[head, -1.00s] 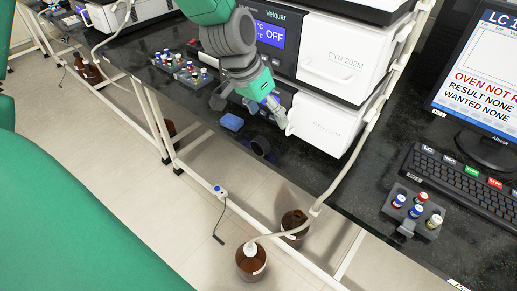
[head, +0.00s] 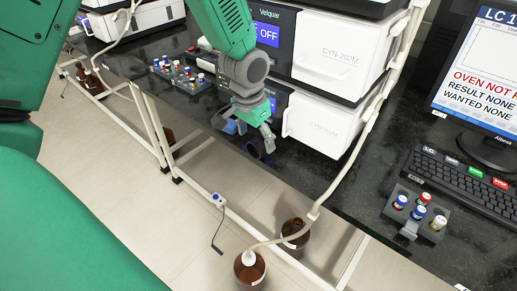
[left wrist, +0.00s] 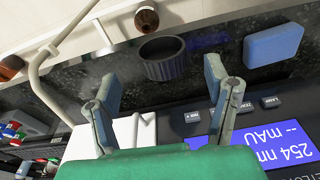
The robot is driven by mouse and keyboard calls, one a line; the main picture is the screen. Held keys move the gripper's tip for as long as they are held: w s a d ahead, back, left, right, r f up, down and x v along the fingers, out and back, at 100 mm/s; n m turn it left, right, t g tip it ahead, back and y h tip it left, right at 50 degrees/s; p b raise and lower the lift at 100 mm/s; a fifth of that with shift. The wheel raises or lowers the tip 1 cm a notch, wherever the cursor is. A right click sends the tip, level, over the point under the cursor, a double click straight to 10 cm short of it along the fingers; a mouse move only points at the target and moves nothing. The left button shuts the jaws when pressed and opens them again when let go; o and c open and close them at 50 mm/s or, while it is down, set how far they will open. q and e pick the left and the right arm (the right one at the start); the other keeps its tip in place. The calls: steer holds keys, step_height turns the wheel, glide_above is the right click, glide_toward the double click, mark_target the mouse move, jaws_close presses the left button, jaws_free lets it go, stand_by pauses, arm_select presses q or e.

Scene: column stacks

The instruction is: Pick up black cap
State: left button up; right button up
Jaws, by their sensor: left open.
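The black cap (head: 257,149) sits on the dark bench near its front edge, partly hidden behind my left gripper in the head view. In the left wrist view the cap (left wrist: 165,65) is ribbed, with a round hollow top. My left gripper (head: 255,134) is open and empty, pointing down over the bench close to the cap. In the left wrist view its two blue-grey fingers (left wrist: 163,80) are spread, with the cap between their lines, just ahead of the tips. My right gripper is not in view.
A blue block (left wrist: 274,45) lies beside the cap, close to one finger. White instruments (head: 325,122) stand behind. A vial rack (head: 182,72) stands at left and another (head: 415,212) at right, by the keyboard (head: 462,180). Brown bottles (head: 250,270) stand on the floor.

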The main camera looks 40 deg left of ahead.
mark_target(259, 142)
arm_select(q)
steer(key=f, duration=0.2)
steer(key=shift+w+d+f+b, duration=0.35)
steer(key=shift+f+b, duration=0.05)
steer(key=shift+w+a+f, duration=0.1)
steer(key=shift+a+f, duration=0.1)
steer(key=shift+f, duration=0.3)
steer(key=shift+w+a+f, duration=0.1)
steer(key=shift+a+f, duration=0.1)
steer(key=shift+f, duration=0.3)
steer(key=shift+s+a+f, duration=0.1)
steer(key=shift+a, duration=0.4)
steer(key=shift+d, duration=0.1)
steer(key=c, duration=0.6)
steer(key=shift+d, duration=0.25)
steer(key=c, duration=0.3)
steer(key=shift+d+r, duration=0.2)
steer(key=shift+d, duration=0.25)
steer(key=r, duration=0.3)
steer(key=a+r+p, duration=0.1)
steer(key=r, duration=0.1)
steer(key=shift+a+r, duration=0.2)
steer(key=shift+r, duration=0.2)
steer(key=r, duration=0.2)
steer(key=d+r+p, duration=0.1)
steer(key=shift+r, duration=0.6)
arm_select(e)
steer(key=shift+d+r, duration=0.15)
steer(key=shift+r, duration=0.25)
